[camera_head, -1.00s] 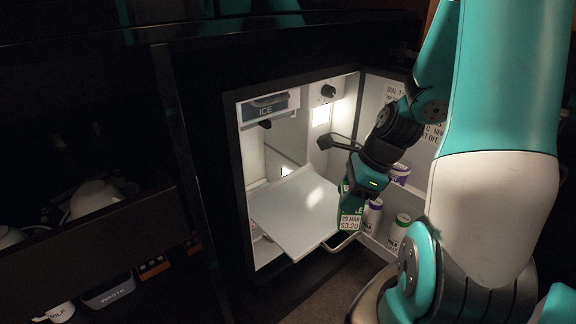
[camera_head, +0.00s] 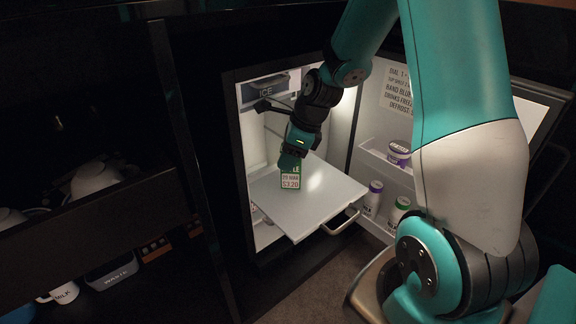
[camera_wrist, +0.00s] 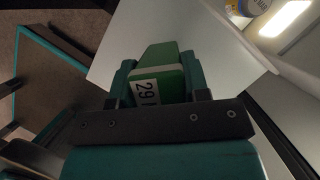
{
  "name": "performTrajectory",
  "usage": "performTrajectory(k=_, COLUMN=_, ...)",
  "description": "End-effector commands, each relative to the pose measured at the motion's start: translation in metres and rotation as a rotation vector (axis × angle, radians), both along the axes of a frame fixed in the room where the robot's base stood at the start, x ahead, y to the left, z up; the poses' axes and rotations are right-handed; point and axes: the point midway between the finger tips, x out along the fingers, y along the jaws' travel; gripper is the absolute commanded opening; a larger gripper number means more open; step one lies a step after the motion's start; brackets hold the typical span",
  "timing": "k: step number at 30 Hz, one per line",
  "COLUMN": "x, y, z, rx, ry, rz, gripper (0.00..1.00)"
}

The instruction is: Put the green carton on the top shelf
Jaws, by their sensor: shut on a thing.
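The green carton (camera_head: 291,180), with a white date and price label, is held in my gripper (camera_head: 294,160). In the wrist view the carton (camera_wrist: 157,72) sits between both fingers of my gripper (camera_wrist: 160,88). The white top shelf (camera_head: 325,190) is pulled forward out of the minibar. The carton is over the shelf's left-middle part; I cannot tell whether its base touches the surface. The shelf (camera_wrist: 130,30) also lies beyond the carton in the wrist view.
The minibar door (camera_head: 400,110) stands open at the right, with a purple-lidded tub (camera_head: 398,154) and bottles (camera_head: 373,196) in its racks. The ICE compartment (camera_head: 264,91) is above the shelf. The shelf's right part is clear.

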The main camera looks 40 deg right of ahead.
Motion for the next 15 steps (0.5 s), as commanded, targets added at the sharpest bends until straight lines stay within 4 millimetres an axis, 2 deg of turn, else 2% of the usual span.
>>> performTrajectory(k=1, x=0.0026, y=0.001, z=-0.0101, rx=0.0, ry=0.0, rz=0.001, gripper=0.13)
performTrajectory(k=3, x=0.0012, y=0.0004, z=-0.0159, rx=0.0, ry=0.001, rz=-0.001, gripper=0.13)
performTrajectory(k=15, x=0.0006, y=0.0003, z=-0.0161, rx=0.0, ry=0.002, rz=-0.001, gripper=0.13)
